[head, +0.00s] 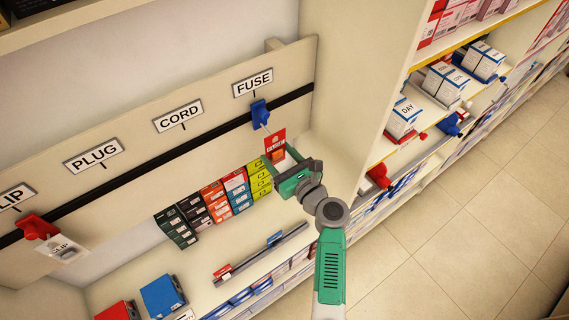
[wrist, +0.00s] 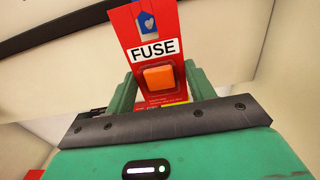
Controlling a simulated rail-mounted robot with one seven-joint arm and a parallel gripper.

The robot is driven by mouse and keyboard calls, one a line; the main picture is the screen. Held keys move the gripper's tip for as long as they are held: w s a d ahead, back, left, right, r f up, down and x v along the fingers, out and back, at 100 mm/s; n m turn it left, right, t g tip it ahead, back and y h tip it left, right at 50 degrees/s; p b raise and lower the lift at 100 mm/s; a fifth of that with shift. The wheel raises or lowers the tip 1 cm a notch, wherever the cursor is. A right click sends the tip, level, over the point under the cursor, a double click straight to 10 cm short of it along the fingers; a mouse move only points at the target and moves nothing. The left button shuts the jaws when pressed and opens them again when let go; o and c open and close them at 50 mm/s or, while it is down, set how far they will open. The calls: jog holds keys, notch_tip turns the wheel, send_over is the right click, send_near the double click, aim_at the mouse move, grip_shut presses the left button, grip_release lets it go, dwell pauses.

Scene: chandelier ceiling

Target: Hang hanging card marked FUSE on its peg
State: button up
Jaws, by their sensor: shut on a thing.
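The red card marked FUSE (wrist: 155,50) is in my gripper (wrist: 158,90), between its two green fingers, with an orange block on its face. In the head view the card (head: 275,142) stands up from my gripper (head: 281,163). The blue peg (head: 260,113) is on the black rail just below the FUSE sign (head: 253,82), with a thin prong reaching toward the card's top. A blue patch shows near the card's top in the wrist view; I cannot tell whether it is the peg seen through a hole. Whether the prong passes through the card is unclear.
The PLUG (head: 94,155) and CORD (head: 178,116) signs are further left. A red peg (head: 37,228) holds a white card (head: 62,249). Rows of small boxes (head: 213,200) stand on the shelf below. A side panel (head: 358,90) rises close to the right.

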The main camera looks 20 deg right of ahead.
jog(key=shift+w+a+f+b, duration=0.1)
jog(key=shift+w+f+b, duration=0.1)
jog(key=shift+w+b, duration=0.45)
jog(key=shift+w+a+f+b, duration=0.2)
jog(key=shift+w+b, duration=0.25)
jog(key=shift+w, duration=0.35)
jog(key=shift+w+a+f+b, duration=0.1)
jog(key=shift+w+f+b, duration=0.1)
jog(key=shift+w+b, duration=0.45)
jog(key=shift+w, duration=0.1)
jog(key=o, duration=0.8)
jog(key=shift+o, duration=0.2)
jog(key=s, duration=0.2)
jog(key=s+d, duration=0.1)
jog(key=s, duration=0.2)
jog(key=s+p, duration=0.1)
jog(key=s, duration=0.1)
jog(key=shift+s+d, duration=0.2)
jog(key=shift+s, duration=0.2)
jog(key=shift+r, duration=0.1)
